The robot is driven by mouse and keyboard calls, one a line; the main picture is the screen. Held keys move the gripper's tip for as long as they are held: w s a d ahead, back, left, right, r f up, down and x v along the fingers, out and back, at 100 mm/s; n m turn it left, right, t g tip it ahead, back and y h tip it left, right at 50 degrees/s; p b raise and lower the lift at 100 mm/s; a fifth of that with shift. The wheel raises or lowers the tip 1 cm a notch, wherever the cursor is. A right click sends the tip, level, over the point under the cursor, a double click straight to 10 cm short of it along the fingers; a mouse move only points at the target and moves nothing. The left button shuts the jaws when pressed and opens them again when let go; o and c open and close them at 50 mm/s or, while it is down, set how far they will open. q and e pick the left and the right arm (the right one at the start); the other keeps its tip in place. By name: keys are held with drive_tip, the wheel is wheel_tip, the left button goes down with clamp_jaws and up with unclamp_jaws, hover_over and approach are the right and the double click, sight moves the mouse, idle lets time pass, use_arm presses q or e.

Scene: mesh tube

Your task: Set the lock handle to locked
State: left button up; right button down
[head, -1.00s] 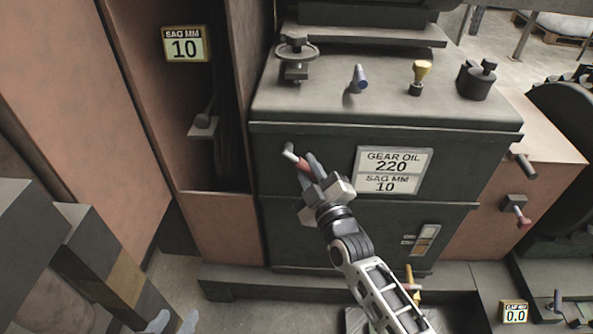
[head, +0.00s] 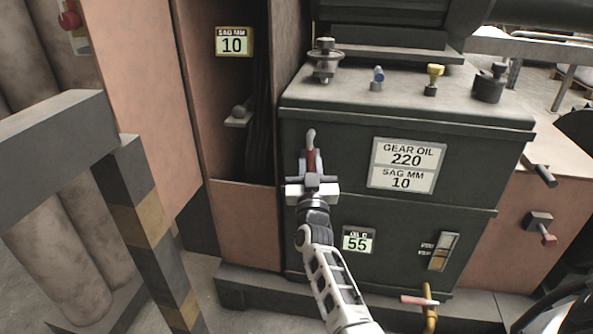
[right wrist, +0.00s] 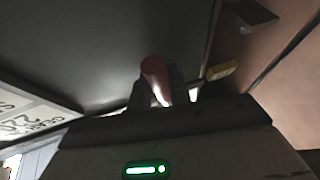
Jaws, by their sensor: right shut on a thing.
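The lock handle (head: 311,159) has a red grip and a pale grey upper end. It sits at the upper left of the dark green cabinet's front. In the head view its grip hangs nearly straight down from the pale end. My right gripper (head: 311,172) is shut on the red grip from below. In the right wrist view the rounded red end of the handle (right wrist: 154,68) shows between the fingers (right wrist: 160,94). The fingers hide part of the grip. My left gripper is out of view.
The cabinet front (head: 340,205) carries a gear oil plate (head: 406,165) right of the handle. A striped post (head: 145,235) is at left. Another red-ended handle (head: 541,230) is on the brown housing at right.

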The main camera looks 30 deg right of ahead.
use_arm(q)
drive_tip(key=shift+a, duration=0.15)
use_arm(e)
drive_tip(key=shift+w+a+m+h, duration=0.1)
drive_tip(key=shift+m+h, duration=0.2)
drive_tip(key=shift+m, duration=0.2)
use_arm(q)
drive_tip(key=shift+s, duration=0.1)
use_arm(e)
drive_tip(key=c, duration=1.3)
unclamp_jaws()
drive_tip(key=shift+f, duration=0.1)
